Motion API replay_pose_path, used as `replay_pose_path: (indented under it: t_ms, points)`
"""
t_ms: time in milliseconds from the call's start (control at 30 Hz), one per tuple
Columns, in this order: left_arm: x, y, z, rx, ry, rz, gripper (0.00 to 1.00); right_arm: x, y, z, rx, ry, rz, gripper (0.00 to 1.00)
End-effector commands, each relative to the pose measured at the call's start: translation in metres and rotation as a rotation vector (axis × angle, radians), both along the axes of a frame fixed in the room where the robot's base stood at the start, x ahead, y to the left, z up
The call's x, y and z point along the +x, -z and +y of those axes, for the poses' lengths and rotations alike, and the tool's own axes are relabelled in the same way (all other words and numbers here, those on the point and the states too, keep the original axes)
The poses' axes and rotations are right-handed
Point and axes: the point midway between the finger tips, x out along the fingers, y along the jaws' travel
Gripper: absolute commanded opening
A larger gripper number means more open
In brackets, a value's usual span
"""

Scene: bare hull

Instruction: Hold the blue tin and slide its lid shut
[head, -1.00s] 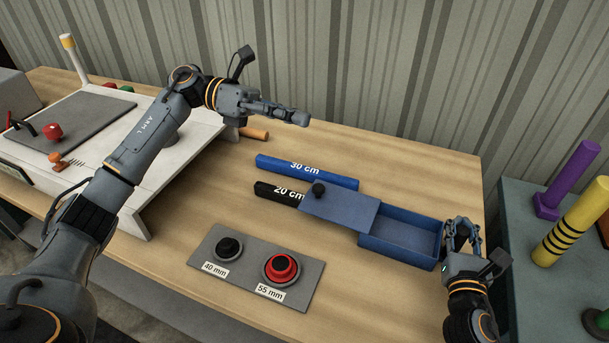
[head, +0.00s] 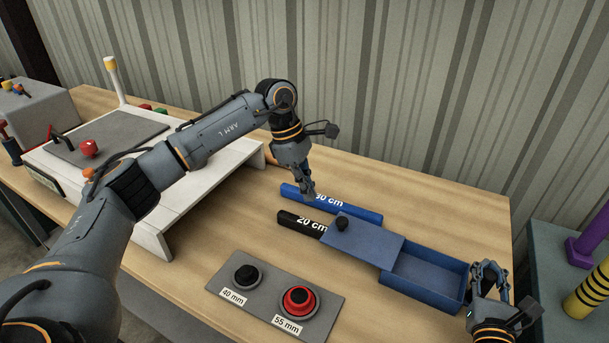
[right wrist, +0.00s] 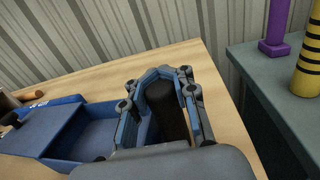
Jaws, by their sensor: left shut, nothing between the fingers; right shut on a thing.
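The blue tin (head: 425,300) lies on the wooden table, its inside open to view. Its flat blue lid (head: 372,241) is slid off to the left, meeting the tin only at the tin's left end. My right gripper (head: 474,288) is shut on the tin's right end; in the right wrist view the tin (right wrist: 98,132) and lid (right wrist: 45,128) lie left of the fingers (right wrist: 165,85).
A blue 30 cm bar (head: 355,209) and a black 20 cm bar (head: 291,219) lie behind and left of the lid. A grey plate (head: 262,297) with black and red round pieces is in front. A white stand (head: 150,215) is at left. A side table (head: 552,265) is at right.

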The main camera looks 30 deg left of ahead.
Motion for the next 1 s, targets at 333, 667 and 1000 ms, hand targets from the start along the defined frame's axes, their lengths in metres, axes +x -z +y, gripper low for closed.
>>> replay_pose_path:
  t_ms: [333,667,1000]
  points:
    - [0.003,0.039,-0.038,-0.002,0.002,-0.001,0.0,0.0,0.001,0.0,-0.001,0.001,0.002,0.0]
    - [0.005,0.041,-0.051,-0.002,-0.001,-0.001,0.0,0.0,0.001,-0.001,0.0,0.001,0.002,0.0]
    - [0.004,0.041,-0.057,-0.002,0.001,0.0,0.0,0.0,0.001,0.0,0.0,0.001,0.002,0.0]
